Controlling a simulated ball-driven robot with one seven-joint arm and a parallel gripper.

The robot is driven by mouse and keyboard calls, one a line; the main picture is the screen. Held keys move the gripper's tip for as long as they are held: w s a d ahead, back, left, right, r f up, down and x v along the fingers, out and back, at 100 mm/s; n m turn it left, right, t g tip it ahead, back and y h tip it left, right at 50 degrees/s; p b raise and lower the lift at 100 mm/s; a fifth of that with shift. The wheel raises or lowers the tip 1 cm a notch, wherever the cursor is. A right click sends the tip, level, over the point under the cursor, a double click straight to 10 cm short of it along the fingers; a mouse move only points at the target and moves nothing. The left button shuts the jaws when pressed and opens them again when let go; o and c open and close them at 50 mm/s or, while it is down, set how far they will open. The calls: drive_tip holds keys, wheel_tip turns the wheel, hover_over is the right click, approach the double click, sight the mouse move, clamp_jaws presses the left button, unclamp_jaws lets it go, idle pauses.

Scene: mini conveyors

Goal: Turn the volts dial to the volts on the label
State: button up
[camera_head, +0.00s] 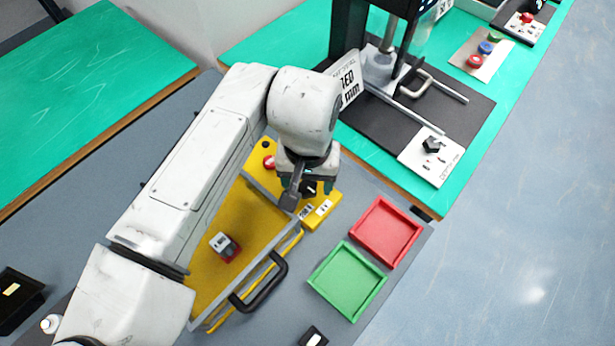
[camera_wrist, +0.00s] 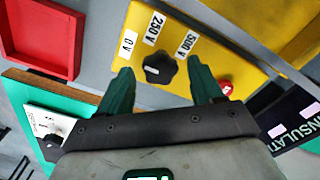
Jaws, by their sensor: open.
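The black volts dial (camera_wrist: 158,68) sits on a yellow panel (camera_wrist: 190,20). White labels beside it read 0 V (camera_wrist: 128,43), 250 V (camera_wrist: 154,28) and 500 V (camera_wrist: 187,44). A small white mark shows on the dial's left part, but I cannot tell exactly where it points. My gripper (camera_wrist: 161,68) is open, with one green finger on each side of the dial; I cannot tell if they touch it. In the head view my gripper (camera_head: 303,188) is over the yellow panel (camera_head: 320,221), partly hiding the dial. The label giving the volts is not readable.
A yellow tray (camera_head: 205,290) with a black handle holds a small grey and red unit (camera_head: 224,246). A red button (camera_wrist: 225,87) is near the dial. A red bin (camera_head: 415,237) and a green bin (camera_head: 378,291) lie to the right. A green bench (camera_head: 430,199) stands behind.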

drive_tip(key=c, duration=1.1)
